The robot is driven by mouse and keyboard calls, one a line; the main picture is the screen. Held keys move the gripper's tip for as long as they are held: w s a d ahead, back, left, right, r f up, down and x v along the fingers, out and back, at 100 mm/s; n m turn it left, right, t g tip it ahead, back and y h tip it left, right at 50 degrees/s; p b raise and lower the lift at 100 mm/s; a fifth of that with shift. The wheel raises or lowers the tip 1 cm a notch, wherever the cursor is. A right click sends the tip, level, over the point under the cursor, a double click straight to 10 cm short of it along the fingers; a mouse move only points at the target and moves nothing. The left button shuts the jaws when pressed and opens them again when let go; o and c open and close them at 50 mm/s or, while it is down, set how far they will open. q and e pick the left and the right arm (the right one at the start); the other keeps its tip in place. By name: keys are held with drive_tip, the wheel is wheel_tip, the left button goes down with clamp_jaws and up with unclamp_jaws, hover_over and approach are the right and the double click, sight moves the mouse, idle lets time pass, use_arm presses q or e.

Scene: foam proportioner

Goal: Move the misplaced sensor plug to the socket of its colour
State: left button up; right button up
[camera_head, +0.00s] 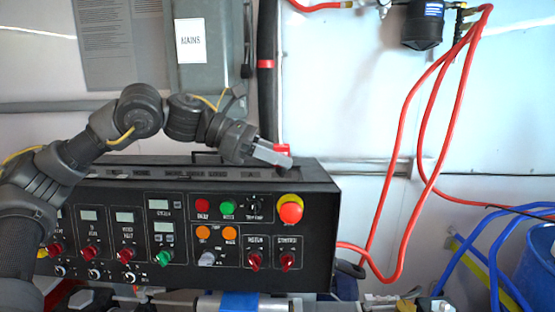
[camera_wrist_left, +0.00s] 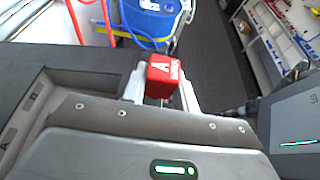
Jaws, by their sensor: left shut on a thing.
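My left gripper (camera_head: 280,158) reaches in from the left above the right part of the black control panel's top. It is shut on a red plug (camera_head: 282,149). In the left wrist view the red plug (camera_wrist_left: 164,70) is a block with a white letter A and smaller lettering, held between the two pale fingers of the left gripper (camera_wrist_left: 161,88). The plug is off the panel, in the air or close over its top; the exact gap is hard to tell. I cannot make out the sockets in either view. My right gripper is not in view.
The black control panel (camera_head: 320,220) carries knobs, lamps, small displays and a red emergency button (camera_head: 290,211). Red hoses (camera_head: 440,180) hang at the right, with a blue barrel (camera_head: 540,255) and blue hoses beyond. A grey MAINS box (camera_head: 205,70) is on the wall behind.

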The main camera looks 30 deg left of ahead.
sight(277, 145)
use_arm(q)
wheel_tip(277, 145, up, 5)
drive_tip(key=p, duration=0.3)
drive_tip(key=shift+p, duration=0.35)
drive_tip(key=shift+f, duration=0.1)
